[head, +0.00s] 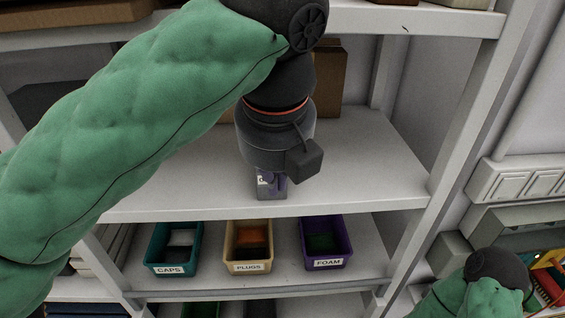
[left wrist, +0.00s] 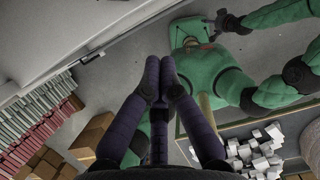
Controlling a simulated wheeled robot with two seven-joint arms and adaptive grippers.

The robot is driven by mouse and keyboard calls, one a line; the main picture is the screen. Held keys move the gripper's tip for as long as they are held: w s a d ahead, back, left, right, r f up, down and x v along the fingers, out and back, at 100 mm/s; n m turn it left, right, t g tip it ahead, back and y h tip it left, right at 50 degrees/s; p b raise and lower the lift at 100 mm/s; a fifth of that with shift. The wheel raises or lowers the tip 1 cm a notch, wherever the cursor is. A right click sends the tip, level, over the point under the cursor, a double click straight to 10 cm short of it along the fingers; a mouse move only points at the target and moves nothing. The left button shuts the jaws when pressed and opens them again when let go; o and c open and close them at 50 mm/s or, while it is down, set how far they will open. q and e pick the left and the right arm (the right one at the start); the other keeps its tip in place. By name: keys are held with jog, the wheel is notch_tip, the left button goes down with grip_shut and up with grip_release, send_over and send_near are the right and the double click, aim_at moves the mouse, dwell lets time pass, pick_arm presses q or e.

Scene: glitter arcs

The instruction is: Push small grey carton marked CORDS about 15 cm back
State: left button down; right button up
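The small grey carton (head: 272,194) stands near the front edge of the middle shelf in the head view. Part of a white label shows on its front, but most of the lettering is covered. The carton does not show in the left wrist view. My right gripper cannot be made out.
The middle shelf (head: 365,165) is bare to the right of the carton. A brown box (head: 328,85) stands behind my wrist. On the shelf below are bins marked CAPS (head: 170,268), PLUGS (head: 248,267) and FOAM (head: 328,262). A white upright (head: 455,125) bounds the shelves at right.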

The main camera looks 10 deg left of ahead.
aim_at(262, 194)
pick_arm(q)
jog(key=w+f, duration=0.2)
jog(key=f, duration=0.1)
jog(key=w+a+f, duration=0.1)
jog(key=f, duration=0.2)
jog(key=w+f, duration=0.2)
jog(key=f, duration=0.1)
jog(key=shift+w+a+f, duration=0.2)
jog(key=shift+w+a, duration=0.15)
jog(key=shift+w, duration=0.35)
pick_arm(e)
jog(key=shift+s+f, duration=0.1)
jog(key=shift+f, duration=0.05)
pick_arm(q)
jog(key=shift+s+a, duration=0.1)
